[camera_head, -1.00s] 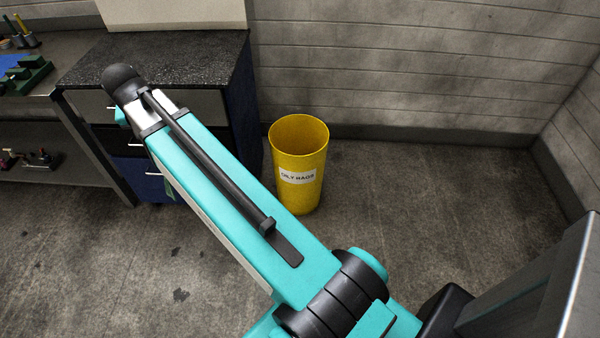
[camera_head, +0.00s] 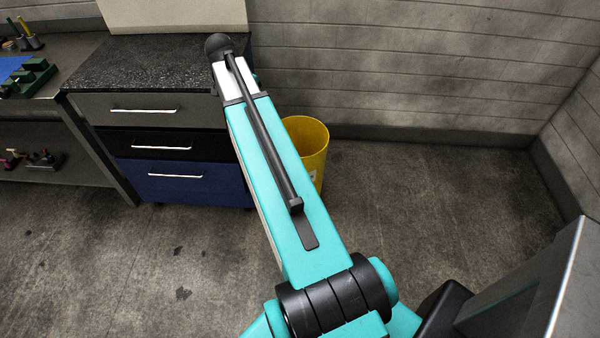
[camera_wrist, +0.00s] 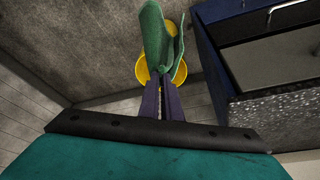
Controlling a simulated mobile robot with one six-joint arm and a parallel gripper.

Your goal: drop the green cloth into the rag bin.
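The green cloth (camera_wrist: 156,40) hangs from my gripper (camera_wrist: 163,80) in the wrist view, pinched between the two dark fingers. The cloth is draped and folded, with its lower part reaching away from the fingertips. The yellow rag bin (camera_head: 314,145) stands on the floor beside the drawer cabinet in the head view, partly hidden behind my arm. In the wrist view the bin's rim (camera_wrist: 141,70) shows behind the cloth on both sides, with the cloth covering most of its opening. In the head view my gripper and the cloth are hidden by my arm.
A cabinet with grey, black and blue drawers (camera_head: 176,184) stands left of the bin, with a dark speckled top. A workbench (camera_head: 50,105) with small items is farther left. A grey panelled wall (camera_head: 420,70) is behind the bin. Floor to the right is clear.

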